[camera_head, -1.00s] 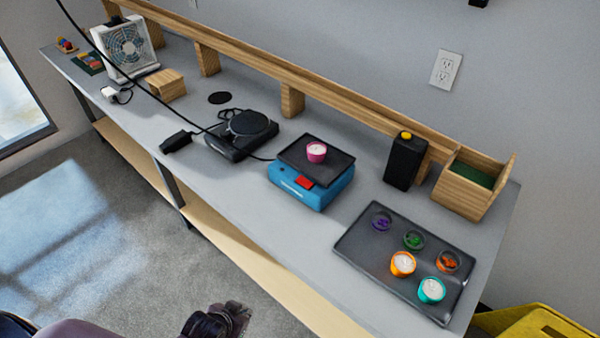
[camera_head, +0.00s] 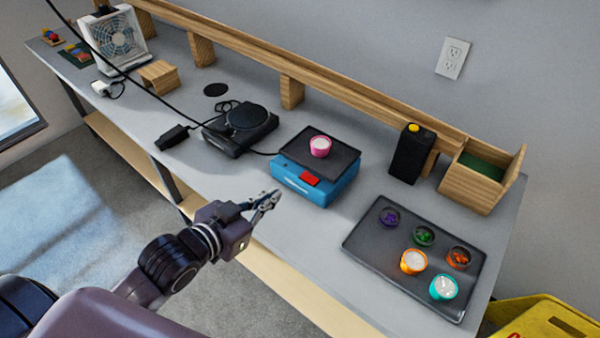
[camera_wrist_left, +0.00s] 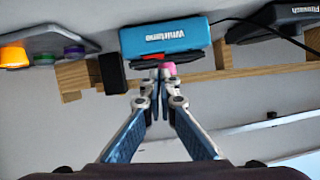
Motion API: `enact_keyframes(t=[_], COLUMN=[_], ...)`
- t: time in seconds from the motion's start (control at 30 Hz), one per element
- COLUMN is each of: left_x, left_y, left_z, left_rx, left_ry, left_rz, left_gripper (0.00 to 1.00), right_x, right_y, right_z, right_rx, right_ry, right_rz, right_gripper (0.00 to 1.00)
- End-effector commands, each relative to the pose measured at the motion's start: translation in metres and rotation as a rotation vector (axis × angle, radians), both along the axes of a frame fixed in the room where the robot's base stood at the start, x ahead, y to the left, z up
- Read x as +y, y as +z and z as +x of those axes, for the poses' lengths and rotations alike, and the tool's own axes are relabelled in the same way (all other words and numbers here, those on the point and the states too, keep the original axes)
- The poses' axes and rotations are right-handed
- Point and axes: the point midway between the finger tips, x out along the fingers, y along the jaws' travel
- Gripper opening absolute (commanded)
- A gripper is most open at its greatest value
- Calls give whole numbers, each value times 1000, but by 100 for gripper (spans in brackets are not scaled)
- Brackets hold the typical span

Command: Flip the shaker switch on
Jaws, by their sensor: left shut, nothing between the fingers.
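The shaker is a blue box (camera_head: 313,188) with a dark square platform (camera_head: 335,160) on top, standing on the grey bench. A red switch (camera_head: 310,178) is on its front face. A pink cup (camera_head: 320,147) with pale contents sits on the platform. My left gripper (camera_head: 268,199) is shut and empty, in front of the shaker and to the left of the switch, apart from it. In the left wrist view the fingers (camera_wrist_left: 157,84) point toward the blue shaker (camera_wrist_left: 165,38); they partly hide the platform and cup. My right gripper is not in view.
A black tray (camera_head: 383,277) with several small cups lies right of the shaker. A black box (camera_head: 408,157) with a yellow top and a wooden bin (camera_head: 475,190) stand behind. A black round-topped device (camera_head: 240,138) and its cable lie left. Bench before the shaker is clear.

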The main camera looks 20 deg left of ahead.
Motion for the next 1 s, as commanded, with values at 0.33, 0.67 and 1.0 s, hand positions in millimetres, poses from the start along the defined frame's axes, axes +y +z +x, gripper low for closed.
enact_keyframes(t=[0.33,0.67,1.0], left_x=[-4,-4,-16], left_y=[38,37,29], left_z=[13,15,51], left_rx=[-130,-128,-129], left_ry=[-48,-46,-45], left_rz=[-35,-35,-36], left_gripper=[0,0,0], right_x=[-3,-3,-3], right_y=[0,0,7], right_z=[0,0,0], right_rx=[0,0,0], right_ry=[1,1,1], right_rz=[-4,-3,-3], right_gripper=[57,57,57])
